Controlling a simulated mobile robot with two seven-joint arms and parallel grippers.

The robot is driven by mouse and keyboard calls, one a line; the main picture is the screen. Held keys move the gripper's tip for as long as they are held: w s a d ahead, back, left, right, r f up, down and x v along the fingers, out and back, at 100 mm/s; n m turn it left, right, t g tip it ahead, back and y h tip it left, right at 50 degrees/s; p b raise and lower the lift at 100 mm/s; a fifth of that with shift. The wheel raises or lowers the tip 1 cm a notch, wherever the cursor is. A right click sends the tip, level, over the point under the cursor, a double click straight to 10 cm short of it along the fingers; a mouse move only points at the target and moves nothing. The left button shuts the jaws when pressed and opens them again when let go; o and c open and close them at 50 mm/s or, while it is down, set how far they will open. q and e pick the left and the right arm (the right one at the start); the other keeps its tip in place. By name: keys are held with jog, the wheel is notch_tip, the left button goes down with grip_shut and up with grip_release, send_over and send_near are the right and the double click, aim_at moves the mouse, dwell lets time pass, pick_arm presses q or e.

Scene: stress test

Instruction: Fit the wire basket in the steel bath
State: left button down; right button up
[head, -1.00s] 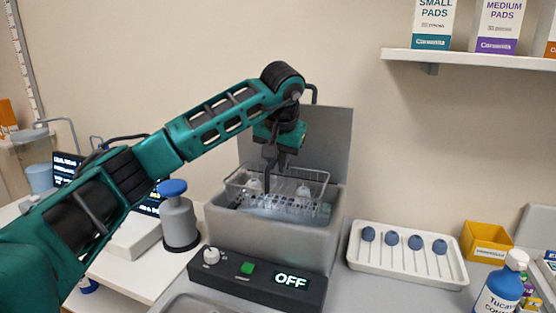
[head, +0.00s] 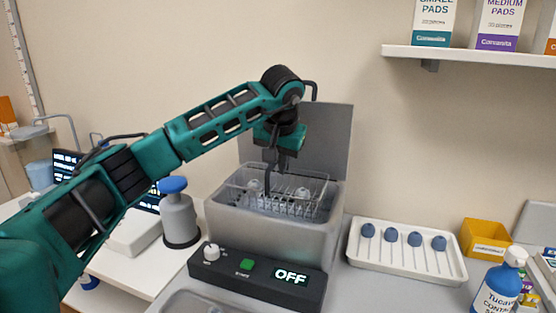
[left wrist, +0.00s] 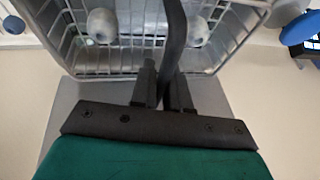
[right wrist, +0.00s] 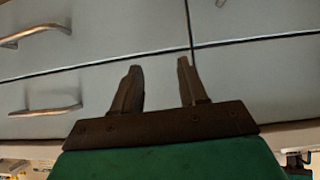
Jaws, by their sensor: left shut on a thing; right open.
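The wire basket (head: 318,191) holds two pale rounded pieces. Its lower part is inside the opening of the grey steel bath (head: 265,232), and its upper wire rim shows above the bath's rim. Whether it touches the bath floor is hidden. My left gripper (head: 272,180) is above the basket, shut on its dark upright handle. In the left wrist view, the handle passes between the fingertips (left wrist: 162,72), with the basket's wires (left wrist: 140,20) beyond. My right gripper (right wrist: 155,68) shows only in the right wrist view, open and empty before grey drawer fronts.
The bath's raised grey lid (head: 325,135) stands behind. A control panel (head: 258,278) in front reads OFF. A blue-topped canister (head: 179,220) stands left. A white tray (head: 405,262) with several blue-headed tools, a yellow bin (head: 485,238) and a blue bottle (head: 497,290) are right.

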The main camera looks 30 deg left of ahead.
pick_arm(q)
jog(key=shift+f, duration=2.95)
dwell(4.0)
jog(key=c, duration=1.4)
grip_release()
